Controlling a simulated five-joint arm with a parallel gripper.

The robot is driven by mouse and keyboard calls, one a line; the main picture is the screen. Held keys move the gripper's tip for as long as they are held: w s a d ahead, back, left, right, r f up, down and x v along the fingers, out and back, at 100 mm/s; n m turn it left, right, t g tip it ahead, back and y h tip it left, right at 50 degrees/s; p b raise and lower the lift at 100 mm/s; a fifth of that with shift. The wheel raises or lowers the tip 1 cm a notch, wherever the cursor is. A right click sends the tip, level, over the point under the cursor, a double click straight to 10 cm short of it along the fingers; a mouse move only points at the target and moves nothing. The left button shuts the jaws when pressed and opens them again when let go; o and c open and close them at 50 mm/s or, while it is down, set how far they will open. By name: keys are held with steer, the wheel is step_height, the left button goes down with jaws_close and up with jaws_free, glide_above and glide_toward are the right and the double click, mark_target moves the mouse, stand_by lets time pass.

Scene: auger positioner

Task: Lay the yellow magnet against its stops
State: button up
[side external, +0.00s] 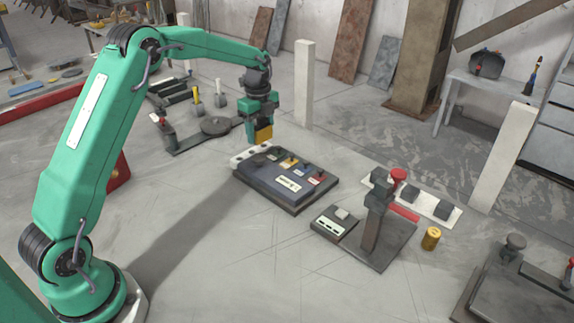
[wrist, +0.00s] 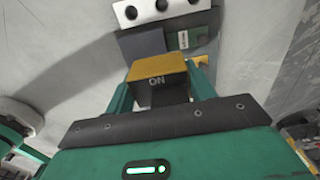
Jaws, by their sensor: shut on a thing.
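The yellow magnet (side external: 264,134) is a block with a dark lower part, held between the fingers of my gripper (side external: 258,122). The magnet appears to hang above the left back part of a dark panel box (side external: 265,190). A white strip with dark round spots (side external: 252,153) lies at that box's back left edge. I cannot tell which parts are the stops.
A dark clamp stand with a red knob (side external: 397,176) stands right of the box. A small grey box (side external: 334,222) and a gold cylinder (side external: 431,238) are near it. A dark round fixture (side external: 214,127) lies left of my gripper. The front floor is clear.

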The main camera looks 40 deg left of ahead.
steer(key=shift+w+a, duration=0.1)
steer(key=shift+a, duration=0.05)
steer(key=a+f, duration=0.2)
steer(key=a, duration=0.1)
steer(key=w+a+f, duration=0.1)
steer(key=a+f, duration=0.1)
steer(key=a, duration=0.2)
steer(key=a+f, duration=0.3)
steer(key=a, duration=0.1)
steer(key=shift+w+a, duration=0.25)
steer(key=shift+w, duration=0.05)
steer(key=shift+f, duration=1.95)
steer(key=shift+f, duration=0.1)
steer(key=o, duration=1.4)
steer(key=shift+f, duration=0.1)
